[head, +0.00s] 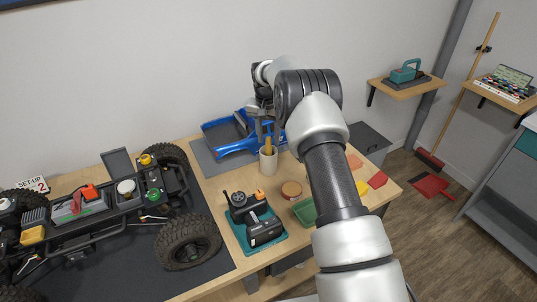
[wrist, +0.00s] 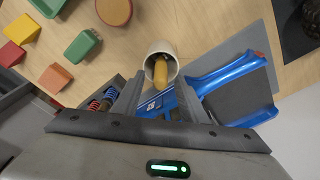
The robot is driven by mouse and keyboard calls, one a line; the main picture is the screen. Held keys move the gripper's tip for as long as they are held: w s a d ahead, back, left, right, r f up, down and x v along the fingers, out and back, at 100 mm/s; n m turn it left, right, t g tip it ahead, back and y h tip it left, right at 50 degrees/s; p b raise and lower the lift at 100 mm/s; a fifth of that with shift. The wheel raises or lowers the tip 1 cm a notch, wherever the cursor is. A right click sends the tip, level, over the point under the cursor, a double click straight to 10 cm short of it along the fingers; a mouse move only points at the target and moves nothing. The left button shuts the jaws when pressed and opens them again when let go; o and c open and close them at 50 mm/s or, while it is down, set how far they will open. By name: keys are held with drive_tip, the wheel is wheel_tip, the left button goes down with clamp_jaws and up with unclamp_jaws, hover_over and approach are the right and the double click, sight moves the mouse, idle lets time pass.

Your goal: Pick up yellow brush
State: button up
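The yellow brush (head: 268,146) stands in a pale cup (head: 268,166) on the wooden table, in front of the blue car body. In the wrist view the brush (wrist: 160,71) shows as a yellow handle inside the cup (wrist: 174,54); its lower end is hidden in the cup. My gripper (head: 266,128) is above the cup, pointing down. In the wrist view my gripper (wrist: 160,90) has its two fingers apart, with the brush lined up between them near the tips. I cannot tell how deep the brush lies between the fingers.
The blue car body (head: 230,137) lies close behind the cup on a grey mat. A large crawler chassis (head: 100,210) fills the left.

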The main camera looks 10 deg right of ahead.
drive_tip(key=shift+w+f, duration=0.1)
drive_tip(key=shift+f, duration=0.5)
clamp_jaws()
drive_tip(key=shift+r, duration=0.15)
